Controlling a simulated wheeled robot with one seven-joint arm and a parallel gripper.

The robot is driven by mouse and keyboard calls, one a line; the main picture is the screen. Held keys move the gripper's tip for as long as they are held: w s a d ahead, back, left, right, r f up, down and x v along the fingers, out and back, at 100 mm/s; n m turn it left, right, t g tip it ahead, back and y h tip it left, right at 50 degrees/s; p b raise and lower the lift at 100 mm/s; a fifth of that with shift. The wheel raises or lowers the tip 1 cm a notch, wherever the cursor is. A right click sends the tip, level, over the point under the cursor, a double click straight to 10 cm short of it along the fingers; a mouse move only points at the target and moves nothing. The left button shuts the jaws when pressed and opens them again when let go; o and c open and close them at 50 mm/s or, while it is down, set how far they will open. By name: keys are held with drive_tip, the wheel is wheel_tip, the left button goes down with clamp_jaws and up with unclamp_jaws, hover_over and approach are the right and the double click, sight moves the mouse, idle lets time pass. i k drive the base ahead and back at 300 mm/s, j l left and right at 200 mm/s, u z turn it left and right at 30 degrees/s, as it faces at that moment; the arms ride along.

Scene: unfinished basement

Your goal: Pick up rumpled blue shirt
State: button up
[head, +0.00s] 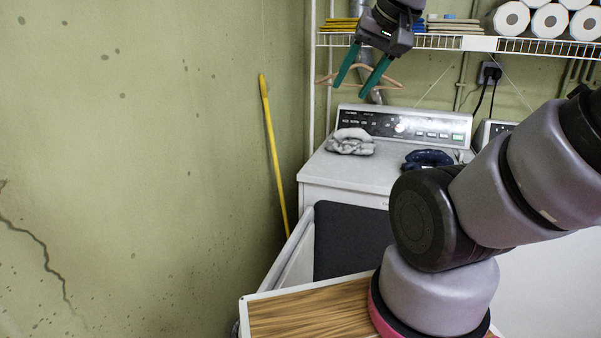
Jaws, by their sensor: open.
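A rumpled dark blue cloth (428,159), which looks like the blue shirt, lies on top of the white washing machine (345,172), right of the middle. My arm hides part of the area beside it. My gripper (362,83) has two teal fingers, is open and empty, and hangs high above the machine near the wire shelf. It is up and to the left of the blue cloth, well apart from it.
A rumpled grey-white cloth (350,141) lies on the machine left of the blue one. The control panel (403,127) rises behind. A wire shelf (450,42) holds paper rolls (511,19) and folded cloths. A wooden hanger (372,78) hangs below it. A yellow pole (272,150) leans on the left wall.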

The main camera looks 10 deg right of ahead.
sight(416, 160)
drive_tip(key=z, duration=1.05)
